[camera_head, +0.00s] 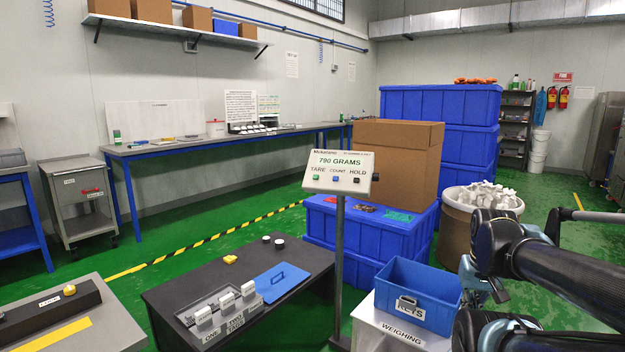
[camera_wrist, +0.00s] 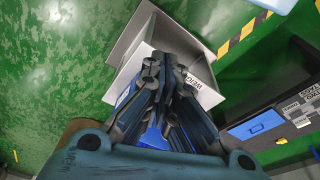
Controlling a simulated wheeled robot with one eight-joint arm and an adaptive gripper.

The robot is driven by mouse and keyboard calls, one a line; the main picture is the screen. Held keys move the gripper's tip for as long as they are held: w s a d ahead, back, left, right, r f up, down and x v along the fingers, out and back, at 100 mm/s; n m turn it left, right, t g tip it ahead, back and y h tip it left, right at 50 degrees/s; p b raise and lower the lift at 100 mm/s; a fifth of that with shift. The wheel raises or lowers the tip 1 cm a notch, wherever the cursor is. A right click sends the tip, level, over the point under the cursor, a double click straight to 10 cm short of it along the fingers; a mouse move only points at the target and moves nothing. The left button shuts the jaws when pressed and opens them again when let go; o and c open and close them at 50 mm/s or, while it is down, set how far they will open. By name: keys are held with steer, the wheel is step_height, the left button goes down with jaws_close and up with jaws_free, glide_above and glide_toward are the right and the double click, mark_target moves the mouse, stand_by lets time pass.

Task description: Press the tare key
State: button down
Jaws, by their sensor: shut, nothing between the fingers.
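The indicator panel (camera_head: 340,172) stands tilted on a grey post, reading "790 GRAMS". The tare key is a small green button (camera_head: 316,177) under the word TARE at the panel's left. A blue key (camera_head: 337,180) sits under COUNT and a dark key (camera_head: 356,181) under HOLD. My gripper (camera_wrist: 166,62) is shut and empty in the wrist view, pointing down above the white weighing stand. That view does not show the panel or the tare key. In the head view my arm is at the right, well apart from the panel.
A blue bin (camera_head: 418,291) sits on the white weighing stand (camera_head: 390,335). A drum of white pieces (camera_head: 482,202) stands behind my arm. Blue crates (camera_head: 365,232) and a cardboard box (camera_head: 398,160) are behind the panel. A dark table (camera_head: 190,275) with labelled blocks is left of the post.

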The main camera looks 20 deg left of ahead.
steer(key=w+a+r+m+t, duration=0.25)
steer(key=w+a+r, duration=0.3)
steer(key=w, duration=0.35)
steer(key=w+a+r+m+t, duration=0.2)
steer(key=w+a+r+m, duration=0.15)
steer(key=w+r, duration=0.45)
steer(key=w+a+r+m+t, duration=0.2)
steer(key=w+a+r+t, duration=0.3)
steer(key=w, duration=0.6)
steer(key=w+a+r+m+y, duration=0.15)
steer(key=w+a, duration=0.25)
steer(key=a, duration=0.4)
steer(key=w+a+r+m+y, duration=0.1)
steer(key=w+a+r+y, duration=0.2)
steer(key=a, duration=0.5)
steer(key=m+y, duration=0.2)
steer(key=y, duration=0.3)
glide_toward(316, 177)
steer(key=s+a+r, duration=0.2)
steer(key=a+r, duration=0.5)
steer(key=shift+s+a+f+t+h, duration=0.1)
steer(key=shift+f+t+h, duration=0.15)
steer(key=shift+t, duration=0.1)
steer(key=w+f, duration=0.6)
steer(key=shift+w+d, duration=0.15)
steer(key=shift+d, duration=0.05)
